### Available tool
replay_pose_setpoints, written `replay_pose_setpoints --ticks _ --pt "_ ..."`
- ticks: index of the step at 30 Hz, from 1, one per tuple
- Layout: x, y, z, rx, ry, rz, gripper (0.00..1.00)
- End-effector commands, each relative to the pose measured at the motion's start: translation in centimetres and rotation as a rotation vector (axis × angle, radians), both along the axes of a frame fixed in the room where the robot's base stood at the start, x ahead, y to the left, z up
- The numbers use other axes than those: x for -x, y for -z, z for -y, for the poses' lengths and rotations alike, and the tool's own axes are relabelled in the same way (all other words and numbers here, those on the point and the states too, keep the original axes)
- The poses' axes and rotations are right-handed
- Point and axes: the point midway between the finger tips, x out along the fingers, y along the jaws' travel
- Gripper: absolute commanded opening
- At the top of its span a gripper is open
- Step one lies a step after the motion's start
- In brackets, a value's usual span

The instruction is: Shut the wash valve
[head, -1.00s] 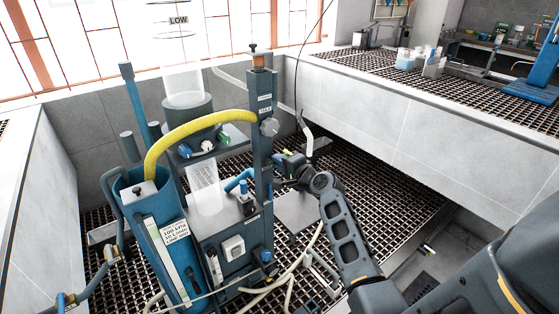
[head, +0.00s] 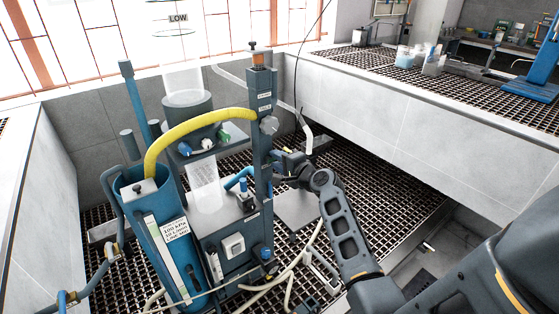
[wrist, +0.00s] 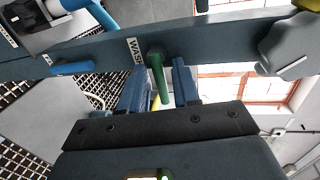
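The wash valve shows in the wrist view as a green lever (wrist: 157,75) on the blue-grey column, beside a white label partly reading "WAS". My gripper (wrist: 160,88) is open, with one blue finger on each side of the lever; the lever's lower end lies between them. A gap shows on at least the right side, and I cannot tell whether either finger touches it. In the head view my gripper (head: 278,160) is at the right side of the column (head: 261,135); the lever is hidden or too small to tell there.
A grey knob (head: 269,125) sits higher on the column, with a yellow hose (head: 200,124) running left to a blue cylinder (head: 158,235). Pale hoses (head: 292,270) lie on the grating below. The grating (head: 360,180) right of my gripper is mostly clear.

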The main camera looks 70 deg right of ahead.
Motion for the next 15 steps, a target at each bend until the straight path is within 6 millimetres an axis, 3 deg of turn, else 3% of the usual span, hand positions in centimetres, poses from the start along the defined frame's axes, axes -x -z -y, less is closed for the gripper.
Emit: replay_pose_setpoints --ticks 10,15 --pt "0.4 0.1 0.1 0.001 0.007 -0.002 0.39" --pt "2.0 -0.2 -0.9 0.001 0.007 -0.003 0.39"
